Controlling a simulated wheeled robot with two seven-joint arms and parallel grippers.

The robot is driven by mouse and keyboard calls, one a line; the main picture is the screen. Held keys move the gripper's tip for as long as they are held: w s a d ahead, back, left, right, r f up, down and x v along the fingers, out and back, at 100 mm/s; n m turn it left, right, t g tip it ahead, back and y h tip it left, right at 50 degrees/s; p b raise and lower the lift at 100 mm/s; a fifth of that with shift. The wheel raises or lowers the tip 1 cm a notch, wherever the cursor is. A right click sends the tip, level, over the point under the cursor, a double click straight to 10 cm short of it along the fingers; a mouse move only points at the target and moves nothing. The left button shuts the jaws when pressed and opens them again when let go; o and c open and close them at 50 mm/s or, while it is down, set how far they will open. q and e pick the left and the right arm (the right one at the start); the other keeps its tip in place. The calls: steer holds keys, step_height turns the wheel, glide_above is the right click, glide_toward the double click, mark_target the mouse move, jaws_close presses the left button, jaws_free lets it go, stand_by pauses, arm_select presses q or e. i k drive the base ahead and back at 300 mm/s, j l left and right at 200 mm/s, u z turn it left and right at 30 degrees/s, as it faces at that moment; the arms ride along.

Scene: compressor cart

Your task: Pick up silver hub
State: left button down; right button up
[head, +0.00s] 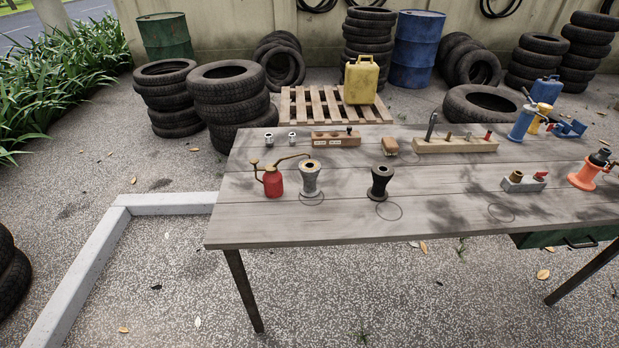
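The silver hub (311,181) stands upright on the grey wooden table (300,233), left of the table's middle. It is a spool shape with a wide base, narrow waist and dark hole in its top. A red oil can (273,181) stands close at its left, with its thin spout reaching over toward the hub's top. A black hub (381,183) of like shape stands to its right, apart from it. Neither of my grippers shows in the head view.
Wooden blocks (455,146) with small parts line the table's back. An orange tool (590,172), a small grey fitting block (524,182) and blue tools (522,123) are at the right. The table's front strip is clear. Tyres (230,95) and a yellow can (361,80) stand behind.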

mark_target(310, 169)
steer(key=i+l, duration=0.5)
steer(key=l, duration=0.2)
steer(key=i+l, duration=0.2)
steer(key=l, duration=0.2)
